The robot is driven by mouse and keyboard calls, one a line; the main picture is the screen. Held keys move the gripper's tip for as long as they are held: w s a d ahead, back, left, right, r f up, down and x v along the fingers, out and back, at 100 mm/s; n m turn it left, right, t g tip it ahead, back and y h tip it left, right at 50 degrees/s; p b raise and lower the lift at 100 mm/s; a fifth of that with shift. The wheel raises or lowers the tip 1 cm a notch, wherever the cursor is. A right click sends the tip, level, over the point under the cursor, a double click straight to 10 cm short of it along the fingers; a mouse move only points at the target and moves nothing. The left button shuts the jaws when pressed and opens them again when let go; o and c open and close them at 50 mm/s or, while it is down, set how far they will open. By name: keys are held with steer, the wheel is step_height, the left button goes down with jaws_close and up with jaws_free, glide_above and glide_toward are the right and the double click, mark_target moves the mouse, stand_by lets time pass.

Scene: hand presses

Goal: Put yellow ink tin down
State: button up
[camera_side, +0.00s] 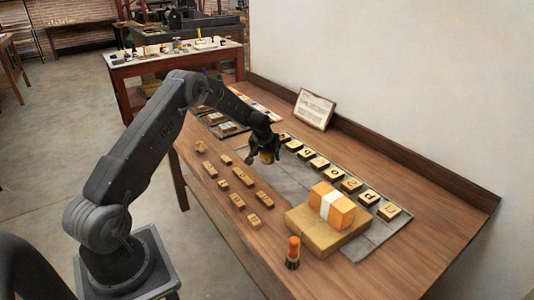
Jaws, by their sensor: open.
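My gripper (263,147) is over the left part of the grey mat on the wooden bench, its fingers pointing down. Its jaws are open. A small yellow-brown thing (266,157) shows at the fingertips and may be the yellow ink tin. The fingers partly hide it. I cannot tell whether it touches the mat or the jaws.
A row of lettered wooden blocks (351,185) runs along the grey mat (380,233). A brown box (314,233) carries an orange block with a white band (332,205). An orange-topped bottle (293,252) stands near the front edge. Several loose wooden blocks (243,177) lie left. A framed card (314,109) leans at the back.

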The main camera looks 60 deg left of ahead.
steer(key=shift+r, duration=0.25)
steer(key=v, duration=1.2)
steer(key=s+d+r+m, duration=0.2)
steer(key=s+d+r, duration=0.3)
steer(key=d+r, duration=0.25)
steer(key=s+d+r+m, duration=0.1)
steer(key=s+d+r, duration=0.4)
steer(key=d+r, duration=0.3)
steer(key=s+d+m+t+h, duration=0.1)
steer(key=s+d+m, duration=0.1)
steer(key=s+d, duration=0.4)
steer(key=s+d+m+h, duration=0.1)
steer(key=s+d, duration=0.6)
steer(key=s, duration=0.7)
steer(key=shift+s+d+r+m+t+h, duration=0.3)
steer(key=shift+m+t, duration=0.1)
steer(key=shift+m, duration=0.1)
